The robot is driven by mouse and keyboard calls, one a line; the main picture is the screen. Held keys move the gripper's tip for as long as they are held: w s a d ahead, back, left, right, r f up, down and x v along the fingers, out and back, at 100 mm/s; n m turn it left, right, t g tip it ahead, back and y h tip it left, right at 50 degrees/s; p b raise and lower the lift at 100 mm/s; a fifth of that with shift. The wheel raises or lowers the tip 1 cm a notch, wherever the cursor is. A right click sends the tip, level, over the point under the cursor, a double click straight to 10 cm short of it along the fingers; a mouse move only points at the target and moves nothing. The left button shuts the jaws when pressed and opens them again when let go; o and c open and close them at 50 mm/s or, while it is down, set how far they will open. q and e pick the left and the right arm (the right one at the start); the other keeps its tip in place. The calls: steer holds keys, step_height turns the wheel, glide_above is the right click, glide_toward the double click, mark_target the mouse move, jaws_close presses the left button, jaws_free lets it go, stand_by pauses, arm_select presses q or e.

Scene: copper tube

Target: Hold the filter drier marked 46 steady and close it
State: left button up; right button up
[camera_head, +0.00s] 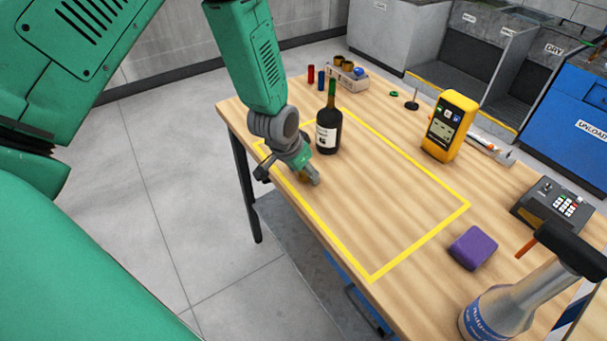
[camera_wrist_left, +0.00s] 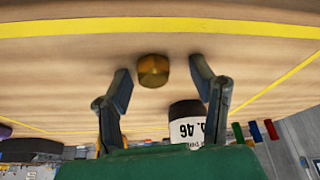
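My left gripper (camera_head: 289,178) is just left of and nearer than the bottle, pointing down low over the table. Its fingers are spread. A round brass-coloured cap (camera_wrist_left: 153,70) lies on the table between the fingertips in the left wrist view, with a gap on each side. My right gripper is out of view.
A yellow handheld meter (camera_head: 450,125), a purple block (camera_head: 473,248), a keypad box (camera_head: 553,207) and a large spray bottle (camera_head: 500,310) stand to the right. Red and blue cylinders (camera_head: 316,77) and a small tray (camera_head: 346,80) are behind. The outlined middle is clear.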

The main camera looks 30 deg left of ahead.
mark_target(304, 173)
arm_select(q)
steer(key=shift+d, duration=0.45)
steer(key=c, duration=1)
steer(key=shift+a+r, duration=0.15)
steer(key=shift+a, duration=0.1)
steer(key=shift+r, duration=0.35)
steer(key=r, duration=0.8)
steer(key=shift+d+r, duration=0.2)
steer(key=shift+r, duration=0.15)
steer(key=shift+a+r, duration=0.1)
steer(key=shift+r, duration=0.1)
steer(key=shift+a, duration=0.1)
